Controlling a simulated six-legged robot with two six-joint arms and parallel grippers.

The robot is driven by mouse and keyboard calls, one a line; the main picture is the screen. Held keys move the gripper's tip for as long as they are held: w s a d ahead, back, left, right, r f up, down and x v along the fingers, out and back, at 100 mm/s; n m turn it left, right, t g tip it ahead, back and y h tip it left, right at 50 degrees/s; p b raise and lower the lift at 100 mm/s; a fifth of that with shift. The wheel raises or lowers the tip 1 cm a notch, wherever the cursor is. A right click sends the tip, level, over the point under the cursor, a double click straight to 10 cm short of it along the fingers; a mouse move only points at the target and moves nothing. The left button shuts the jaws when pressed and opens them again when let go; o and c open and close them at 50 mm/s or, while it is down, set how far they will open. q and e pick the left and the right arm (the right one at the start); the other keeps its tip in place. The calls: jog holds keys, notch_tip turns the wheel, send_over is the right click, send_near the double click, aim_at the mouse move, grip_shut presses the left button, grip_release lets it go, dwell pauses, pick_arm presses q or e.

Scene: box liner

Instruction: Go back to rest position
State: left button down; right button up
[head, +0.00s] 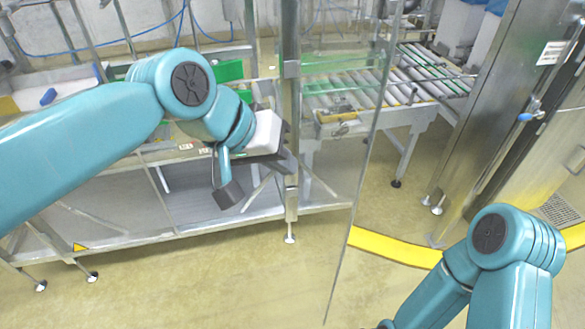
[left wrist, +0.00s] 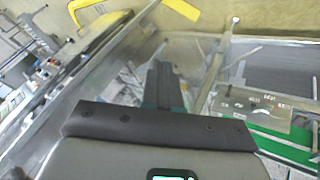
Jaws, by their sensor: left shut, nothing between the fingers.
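My left arm comes in from the left in the head view, and its gripper (head: 287,160) is held in front of the metal frame of the machine. In the left wrist view the dark fingers of the left gripper (left wrist: 164,84) are together, with nothing between them. My right arm is at the lower right in the head view, bent downward. Its gripper is outside the picture.
A roller conveyor (head: 350,92) stands behind a clear panel. A steel post (head: 290,100) is close to my left gripper. A steel cabinet (head: 500,110) stands at the right, with a yellow floor strip (head: 395,249) near it. The floor in front (head: 200,285) is clear.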

pick_arm(q)
jog(key=w+a+f+n+g+y, duration=0.1)
jog(key=a+f, duration=0.1)
jog(key=f, duration=1.1)
jog(key=w+a+f+n+y, duration=0.1)
jog(key=w+a+f, duration=0.1)
jog(key=f, duration=1)
jog(key=s+a+f+n+g, duration=0.1)
jog(key=s+a+f, duration=0.1)
jog(key=s+f, duration=0.8)
jog(key=s+a+f+n+g, duration=0.1)
jog(key=s+a+f, duration=0.1)
jog(key=s+f, duration=0.7)
notch_tip(320, 180, down, 4)
jog(key=shift+s+a+f+g, duration=0.1)
jog(key=shift+s+a+g, duration=0.2)
jog(key=shift+s+a, duration=0.1)
jog(key=shift+w+d+n, duration=0.1)
jog(key=shift+d+n, duration=0.05)
jog(key=shift+n, duration=0.15)
